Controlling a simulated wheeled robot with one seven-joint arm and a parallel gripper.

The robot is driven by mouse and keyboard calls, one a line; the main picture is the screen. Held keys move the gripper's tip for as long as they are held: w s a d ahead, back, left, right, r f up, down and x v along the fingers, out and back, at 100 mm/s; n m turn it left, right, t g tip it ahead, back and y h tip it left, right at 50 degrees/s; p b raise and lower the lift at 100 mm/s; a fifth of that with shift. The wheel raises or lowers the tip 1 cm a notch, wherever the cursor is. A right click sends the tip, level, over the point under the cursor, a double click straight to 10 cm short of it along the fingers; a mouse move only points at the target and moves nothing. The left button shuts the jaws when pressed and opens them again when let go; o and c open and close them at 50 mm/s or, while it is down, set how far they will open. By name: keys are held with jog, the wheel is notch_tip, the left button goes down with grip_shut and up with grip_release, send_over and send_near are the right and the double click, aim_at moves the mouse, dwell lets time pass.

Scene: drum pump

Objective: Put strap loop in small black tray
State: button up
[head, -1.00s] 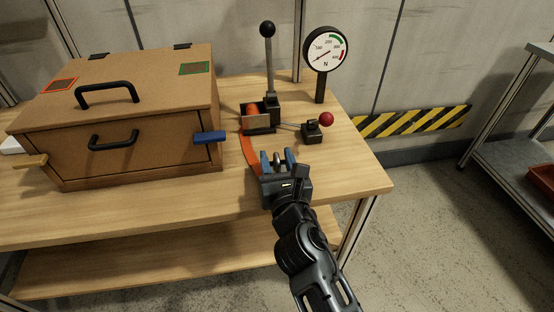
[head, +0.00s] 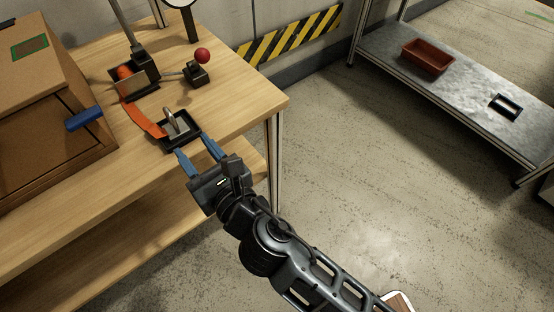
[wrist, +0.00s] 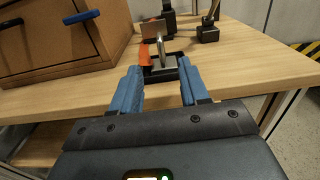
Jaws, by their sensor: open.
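A grey metal strap loop (head: 172,120) at the end of an orange strap (head: 143,119) rests in a small black tray (head: 190,143) near the table's front edge. In the wrist view the loop (wrist: 161,49) stands up between the lines of my fingers, with the tray (wrist: 168,75) beneath it. My gripper (head: 195,150), with blue fingers, is open and empty in front of the tray, on the near side. In the wrist view the gripper (wrist: 158,70) shows a gap between its fingertips.
A wooden box with a blue handle (head: 84,120) stands left. On a metal shelf (head: 455,95) at right are a red bin (head: 428,57) and another small black tray (head: 505,107). Floor between is clear.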

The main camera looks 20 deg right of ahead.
jog(key=s+d+f+m+g+h, duration=0.1)
jog(key=s+d+f+m, duration=0.1)
jog(key=s+d+m, duration=0.6)
jog(key=s+d+f+m+g+h, duration=0.1)
jog(key=s+d+f+m, duration=0.3)
jog(key=s+m, duration=0.55)
jog(key=s+d+r+m+h, duration=0.1)
jog(key=s+d+r+m, duration=0.4)
jog(key=s+m, duration=0.3)
jog(key=s+d+r+m+h, duration=0.2)
jog(key=s+d+r+m, duration=0.3)
jog(key=s+m, duration=0.4)
jog(key=shift+s+r+m+g, duration=0.2)
jog(key=shift+r+m+g, duration=0.1)
jog(key=shift+m, duration=2.05)
jog(key=shift+d+f, duration=0.1)
